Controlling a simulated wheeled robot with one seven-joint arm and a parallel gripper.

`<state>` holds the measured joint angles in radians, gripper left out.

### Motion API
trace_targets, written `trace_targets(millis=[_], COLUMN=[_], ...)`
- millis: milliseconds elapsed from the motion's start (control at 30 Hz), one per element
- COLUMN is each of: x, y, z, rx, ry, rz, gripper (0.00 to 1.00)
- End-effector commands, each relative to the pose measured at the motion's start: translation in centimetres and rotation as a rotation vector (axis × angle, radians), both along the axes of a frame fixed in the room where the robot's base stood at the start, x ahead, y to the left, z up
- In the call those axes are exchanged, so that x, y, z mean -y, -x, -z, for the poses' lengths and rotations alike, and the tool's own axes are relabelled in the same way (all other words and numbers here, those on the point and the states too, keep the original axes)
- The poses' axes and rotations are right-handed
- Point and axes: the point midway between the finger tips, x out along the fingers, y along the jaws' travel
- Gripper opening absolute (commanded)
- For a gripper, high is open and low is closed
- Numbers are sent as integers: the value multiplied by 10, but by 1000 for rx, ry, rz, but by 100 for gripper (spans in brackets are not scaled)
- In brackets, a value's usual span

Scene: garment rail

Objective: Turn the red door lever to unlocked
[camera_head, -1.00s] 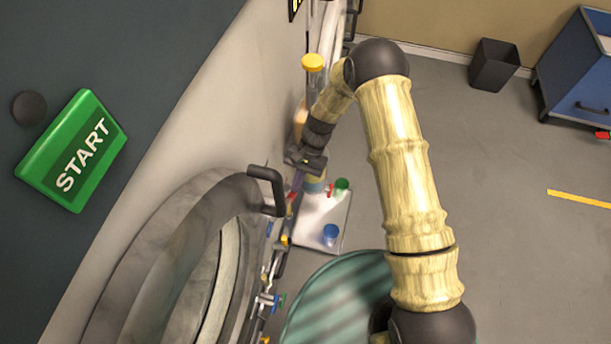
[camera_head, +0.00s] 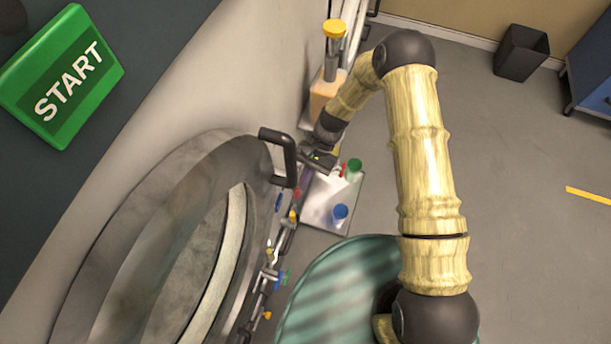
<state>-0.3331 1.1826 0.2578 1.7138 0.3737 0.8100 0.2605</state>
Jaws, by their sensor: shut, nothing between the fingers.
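The big round door (camera_head: 165,215) fills the lower left, with a black handle (camera_head: 289,158) on its rim. A small red part (camera_head: 297,194) shows just below the handle, near the rim. It may be the red lever, but it is too small and partly hidden to tell its position. My gripper (camera_head: 312,163) is shut and empty, just right of the black handle and above the red part in the picture. I cannot tell whether it touches either.
A green START button (camera_head: 62,76) is at upper left. Several small coloured valves (camera_head: 268,278) line the door's right side. A white tray (camera_head: 322,222) with blue- and green-capped items lies beyond my gripper. A yellow-capped container (camera_head: 332,85) stands behind it. Open floor lies at right.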

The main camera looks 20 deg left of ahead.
Motion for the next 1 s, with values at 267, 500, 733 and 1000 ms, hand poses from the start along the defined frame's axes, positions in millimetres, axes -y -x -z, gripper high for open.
trace_targets(millis=[267,500,733,1000], x=[0,0,-1,0], y=[3,3,3,2], z=[1,1,-10,-52], rx=[-2,-4,-3,1], ry=[0,1,-1,-2], rz=[-1,-2,-3,-2], gripper=[0,0,0,0])
